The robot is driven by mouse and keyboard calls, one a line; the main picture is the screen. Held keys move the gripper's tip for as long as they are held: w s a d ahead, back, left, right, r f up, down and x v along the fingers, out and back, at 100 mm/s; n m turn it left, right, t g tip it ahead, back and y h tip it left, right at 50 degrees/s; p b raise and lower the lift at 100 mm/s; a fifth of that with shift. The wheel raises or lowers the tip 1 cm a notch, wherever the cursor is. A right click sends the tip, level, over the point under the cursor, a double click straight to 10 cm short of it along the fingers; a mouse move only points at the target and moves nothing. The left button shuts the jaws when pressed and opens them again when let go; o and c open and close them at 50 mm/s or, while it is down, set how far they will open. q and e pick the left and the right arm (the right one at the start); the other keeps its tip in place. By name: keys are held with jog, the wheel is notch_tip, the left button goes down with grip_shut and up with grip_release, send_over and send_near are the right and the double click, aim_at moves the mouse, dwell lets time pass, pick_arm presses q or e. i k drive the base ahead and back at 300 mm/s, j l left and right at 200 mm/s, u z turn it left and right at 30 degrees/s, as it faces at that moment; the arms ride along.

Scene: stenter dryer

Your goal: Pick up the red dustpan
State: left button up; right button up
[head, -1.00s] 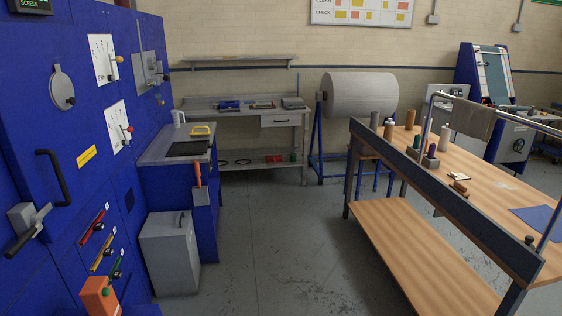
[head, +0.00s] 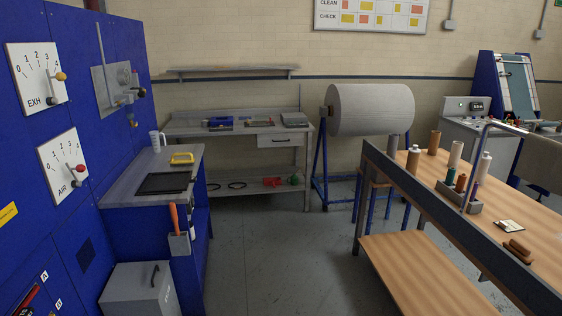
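A small red object (head: 272,182) lies on the lower shelf of the grey workbench (head: 228,198) at the back. It is the only red thing there that could be the dustpan, but it is too small to make out its shape surely. A small green item (head: 294,180) sits just to its right. Neither of my grippers shows in the head view.
A blue cabinet (head: 196,215) with a grey top stands at left, a grey bin (head: 140,292) before it. A wooden table (head: 490,225) fills the right. A large roll (head: 370,108) stands behind. The grey floor (head: 275,260) between is clear.

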aim_at(273, 182)
jog(key=i, duration=5.25)
jog(key=i+z, duration=0.1)
jog(key=i, duration=0.5)
jog(key=i+j+z, duration=0.15)
jog(key=i, duration=0.45)
